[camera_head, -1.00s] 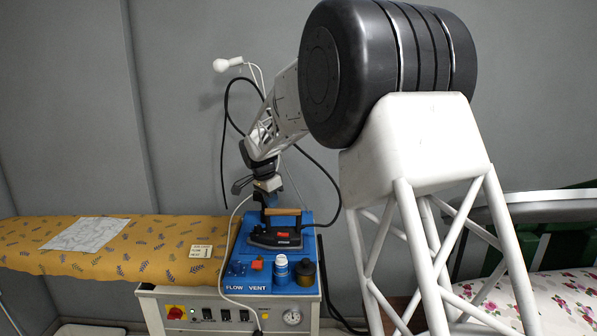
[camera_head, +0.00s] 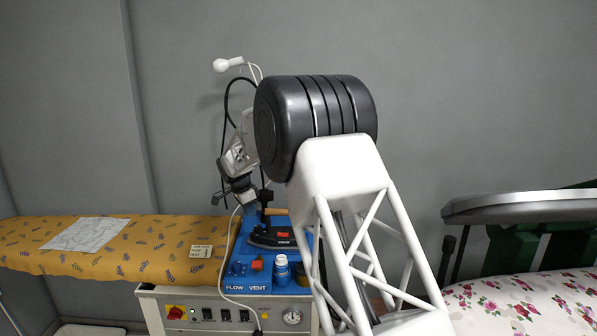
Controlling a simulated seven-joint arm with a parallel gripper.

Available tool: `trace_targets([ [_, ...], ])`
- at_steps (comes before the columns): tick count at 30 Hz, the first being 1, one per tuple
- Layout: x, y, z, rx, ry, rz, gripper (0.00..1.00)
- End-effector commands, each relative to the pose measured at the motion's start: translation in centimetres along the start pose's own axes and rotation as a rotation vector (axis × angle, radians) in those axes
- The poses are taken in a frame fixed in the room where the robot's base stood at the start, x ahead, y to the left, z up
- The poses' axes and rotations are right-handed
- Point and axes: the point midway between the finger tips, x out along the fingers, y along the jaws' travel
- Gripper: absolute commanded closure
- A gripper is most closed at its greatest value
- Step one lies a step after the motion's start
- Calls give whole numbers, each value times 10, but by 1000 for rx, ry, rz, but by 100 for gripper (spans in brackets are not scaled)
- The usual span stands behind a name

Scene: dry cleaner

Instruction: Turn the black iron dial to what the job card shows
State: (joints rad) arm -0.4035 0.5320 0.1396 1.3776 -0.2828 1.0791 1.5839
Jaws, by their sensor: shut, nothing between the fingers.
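The iron (camera_head: 273,238) sits on the blue top of the ironing unit, with a small red part on its side. I cannot make out its black dial at this size. The job card (camera_head: 201,251) is a small cream card with dark print on the yellow ironing cover, left of the unit; its print is too small to read. My gripper (camera_head: 247,203) is small in view, above the back left of the iron and apart from it as far as I can tell. It is shut and empty. My arm hides part of the unit's right side.
The blue panel (camera_head: 246,287) holds a red knob (camera_head: 257,265) and a white-and-blue bottle (camera_head: 281,270). A pale cord crosses the unit's front. A white sheet (camera_head: 86,234) lies on the cover (camera_head: 150,262). A floral padded press (camera_head: 535,300) stands at right.

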Motion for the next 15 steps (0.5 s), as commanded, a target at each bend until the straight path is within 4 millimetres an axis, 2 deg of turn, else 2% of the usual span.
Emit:
trace_targets([
  [8,1,0,0,0,0,0,100],
  [15,10,0,2,-1,0,0,100],
])
